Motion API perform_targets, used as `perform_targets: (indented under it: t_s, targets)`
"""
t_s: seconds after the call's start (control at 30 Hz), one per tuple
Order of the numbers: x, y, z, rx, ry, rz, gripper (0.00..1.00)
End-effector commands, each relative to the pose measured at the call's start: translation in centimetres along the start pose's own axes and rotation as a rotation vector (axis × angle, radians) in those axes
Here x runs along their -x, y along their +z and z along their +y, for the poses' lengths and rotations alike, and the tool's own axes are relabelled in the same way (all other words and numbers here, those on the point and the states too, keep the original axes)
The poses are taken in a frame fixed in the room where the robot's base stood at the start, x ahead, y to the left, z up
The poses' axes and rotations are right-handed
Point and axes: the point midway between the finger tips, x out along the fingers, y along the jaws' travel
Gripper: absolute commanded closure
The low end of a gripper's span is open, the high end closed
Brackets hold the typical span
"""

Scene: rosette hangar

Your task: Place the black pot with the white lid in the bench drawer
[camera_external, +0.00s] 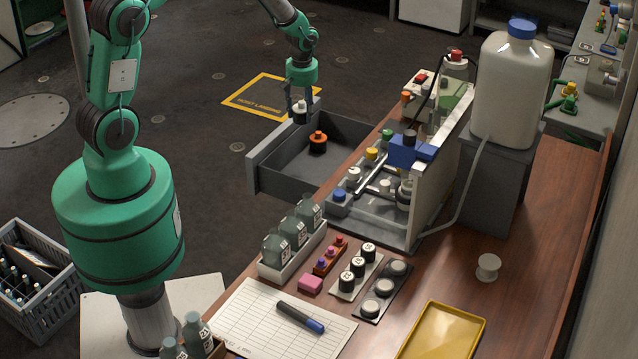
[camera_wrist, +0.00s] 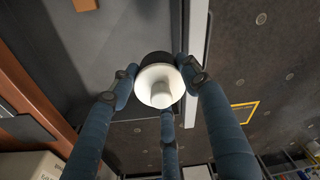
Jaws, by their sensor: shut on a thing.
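My gripper (camera_external: 300,106) is shut on the black pot with the white lid (camera_external: 301,115). In the wrist view the fingers (camera_wrist: 160,95) close around the pot's sides, and its white lid (camera_wrist: 158,82) faces the camera; most of the black body is hidden behind the lid. The bench drawer (camera_external: 290,183) is pulled open, grey and box-shaped. The held pot is at the drawer's far end, near the rim; its exact height over the floor of the drawer is hard to tell. A black pot with an orange lid (camera_external: 318,139) stands inside the drawer.
Most of the drawer floor around the orange-lidded pot is bare. The bench (camera_external: 520,230) holds a rack (camera_external: 380,215), a large white jug (camera_external: 512,90), bottles (camera_external: 293,231) and trays of small pots (camera_external: 357,267). A yellow-framed floor marking (camera_external: 262,97) lies behind the drawer.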

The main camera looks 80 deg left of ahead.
Motion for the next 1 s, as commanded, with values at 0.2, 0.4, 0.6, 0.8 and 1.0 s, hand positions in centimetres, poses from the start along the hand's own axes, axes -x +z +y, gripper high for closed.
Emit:
perform_targets:
  t_s: [0.2,0.4,0.6,0.8,1.0]
  targets:
    - [-0.2,0.0,0.0,0.000,-0.001,0.000,0.81]
    - [-2.0,0.3,-0.1,-0.001,-0.003,-0.002,0.81]
    - [-5.7,0.7,-0.1,0.000,-0.004,-0.003,0.81]
    - [-9.7,1.1,0.0,0.000,-0.002,-0.002,0.81]
    - [-13.0,1.4,0.0,0.000,-0.002,-0.001,0.81]
